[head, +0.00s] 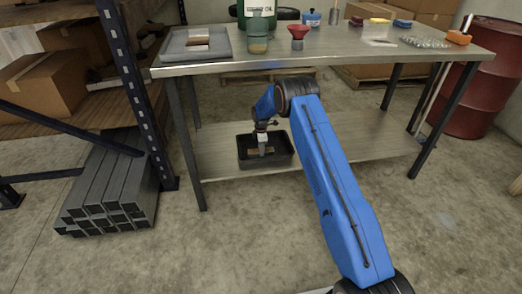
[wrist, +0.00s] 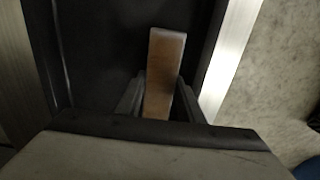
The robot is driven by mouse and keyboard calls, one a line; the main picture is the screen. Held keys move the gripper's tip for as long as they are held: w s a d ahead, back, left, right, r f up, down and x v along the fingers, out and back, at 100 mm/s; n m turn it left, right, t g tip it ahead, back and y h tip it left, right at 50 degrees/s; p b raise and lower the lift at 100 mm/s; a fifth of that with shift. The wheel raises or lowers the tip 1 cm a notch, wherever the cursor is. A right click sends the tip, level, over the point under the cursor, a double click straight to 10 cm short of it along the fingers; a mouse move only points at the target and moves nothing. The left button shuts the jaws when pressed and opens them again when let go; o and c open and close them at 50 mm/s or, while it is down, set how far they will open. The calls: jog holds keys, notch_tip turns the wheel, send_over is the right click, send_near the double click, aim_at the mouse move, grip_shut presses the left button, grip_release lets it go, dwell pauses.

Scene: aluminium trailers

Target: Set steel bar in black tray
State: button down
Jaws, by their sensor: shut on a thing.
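The black tray (head: 283,163) stands on the lower shelf of the metal table. My gripper (head: 262,150) reaches down into it from above. In the wrist view the two dark fingers of my gripper (wrist: 160,100) are shut on the steel bar (wrist: 166,62), one on each side. The bar looks like a smooth flat block with a brownish sheen, and its far end sticks out beyond the fingers. The dark tray floor (wrist: 105,50) is behind it. I cannot tell whether the bar touches the floor. In the head view the bar is too small to make out clearly.
The metal tabletop (head: 340,62) is above the shelf and bears a grey tray (head: 172,47), a green container (head: 258,18), a red funnel (head: 298,32) and small items. Table legs and a stack of metal tubes (head: 108,195) stand at left. The shelf (head: 350,140) is clear right of the black tray.

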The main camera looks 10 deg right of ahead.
jog(key=c, duration=1.5)
grip_release()
notch_tip(320, 180, up, 8)
jog(key=shift+f, duration=0.15)
jog(key=shift+s, duration=0.1)
